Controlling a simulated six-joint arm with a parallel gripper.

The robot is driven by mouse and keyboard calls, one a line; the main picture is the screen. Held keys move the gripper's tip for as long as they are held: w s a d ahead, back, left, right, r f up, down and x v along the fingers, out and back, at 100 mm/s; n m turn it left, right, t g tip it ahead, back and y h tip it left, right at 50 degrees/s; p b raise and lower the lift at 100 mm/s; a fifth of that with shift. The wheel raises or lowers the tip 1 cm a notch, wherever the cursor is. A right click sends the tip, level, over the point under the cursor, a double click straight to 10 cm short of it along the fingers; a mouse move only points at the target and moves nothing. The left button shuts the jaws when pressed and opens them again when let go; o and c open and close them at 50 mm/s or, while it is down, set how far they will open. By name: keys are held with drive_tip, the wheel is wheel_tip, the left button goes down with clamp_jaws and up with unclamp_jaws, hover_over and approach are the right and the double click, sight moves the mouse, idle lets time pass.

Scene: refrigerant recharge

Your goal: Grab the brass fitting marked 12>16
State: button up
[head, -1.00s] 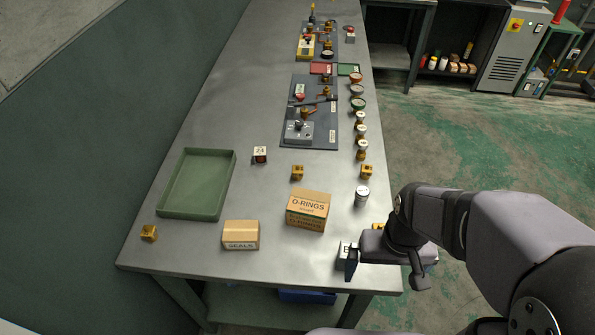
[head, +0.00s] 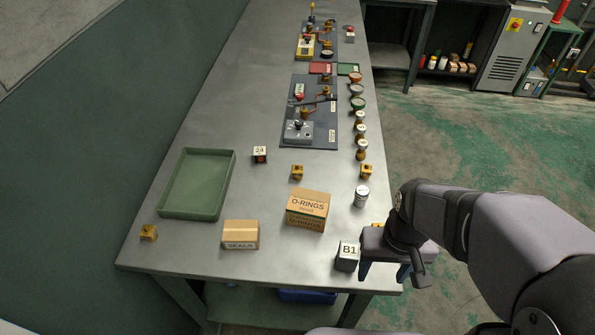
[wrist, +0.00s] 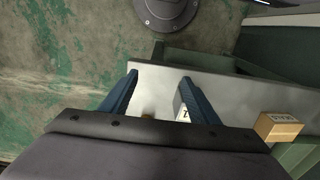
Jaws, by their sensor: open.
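Several small brass fittings are on the steel bench: one at the near left corner (head: 148,233), one behind the O-rings box (head: 297,172), and one near the right edge (head: 366,171). Another brass piece (head: 377,226) shows partly behind my gripper. I cannot read a 12>16 mark on any of them. My gripper (head: 384,273) is open and empty at the bench's near right corner, fingers pointing down. In the wrist view, a bit of brass (wrist: 147,117) shows between the fingers, mostly hidden by the gripper body.
A grey block marked B1 (head: 346,258) stands just left of my gripper. Bare bench lies between tray and boxes.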

wheel_tip(320, 180, up, 4)
drive_tip(key=r, duration=0.1)
drive_tip(key=w+a+f+n+t+h+b, duration=0.1)
drive_tip(key=w+a+n+h+b, duration=0.25)
drive_tip(key=w+n, duration=0.5)
drive_tip(key=w+a+f+n+t+h+b, duration=0.1)
drive_tip(key=w+a+f+n+h+b, duration=0.2)
drive_tip(key=w+n, duration=0.5)
drive_tip(key=w+a+r+n+t+h+b, duration=0.1)
drive_tip(key=w+a+n+t+b, duration=0.35)
drive_tip(key=a, duration=0.45)
drive_tip(key=w+a+r+n+t+h+b, duration=0.15)
drive_tip(key=w+a+n+t, duration=0.25)
drive_tip(key=w+a+n, duration=0.45)
drive_tip(key=m, duration=0.2)
approach(296, 166)
drive_tip(key=x, duration=0.3)
drive_tip(key=shift+w+d+r, duration=0.1)
drive_tip(key=shift+w+r, duration=0.05)
drive_tip(key=shift+r, duration=0.15)
drive_tip(key=shift+f, duration=0.2)
drive_tip(key=shift+x, duration=1.05)
drive_tip(key=shift+d, duration=0.1)
